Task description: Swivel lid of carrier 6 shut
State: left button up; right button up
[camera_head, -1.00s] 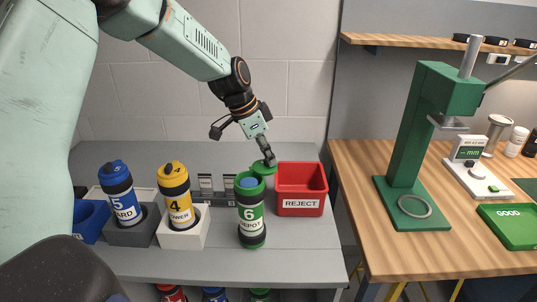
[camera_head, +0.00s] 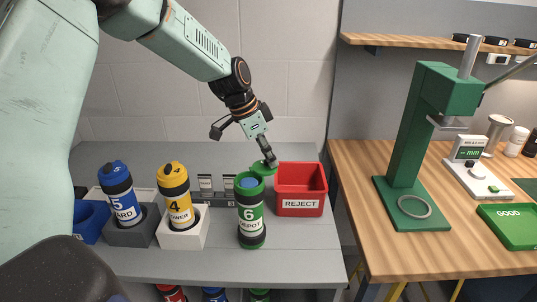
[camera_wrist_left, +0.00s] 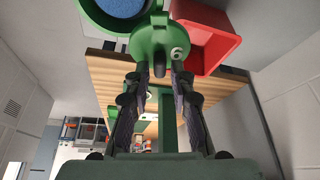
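Carrier 6 (camera_head: 251,218) is a green and black canister standing upright on the grey bench. Its top is uncovered and shows blue inside (camera_head: 249,183). In the left wrist view the blue inside (camera_wrist_left: 121,5) is at the top left. Its green lid (camera_head: 264,168) is swung out to the side, toward the back right. The lid, marked 6, also shows in the left wrist view (camera_wrist_left: 168,38). My left gripper (camera_head: 269,160) is at the lid's outer edge. Its fingers (camera_wrist_left: 160,72) are apart, with a small dark-tipped tab between them; contact is unclear. My right gripper is not in view.
A red REJECT bin (camera_head: 301,190) stands close to the right of the lid. Yellow carrier 4 (camera_head: 174,195) and blue carrier 5 (camera_head: 120,195) stand in holders to the left. A green press (camera_head: 410,150) is on the wooden table. The bench front beside carrier 6 is clear.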

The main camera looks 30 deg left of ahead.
pick_arm(q)
jog(key=shift+o, duration=0.9)
jog(key=shift+a, duration=0.1)
jog(key=v, duration=1.2)
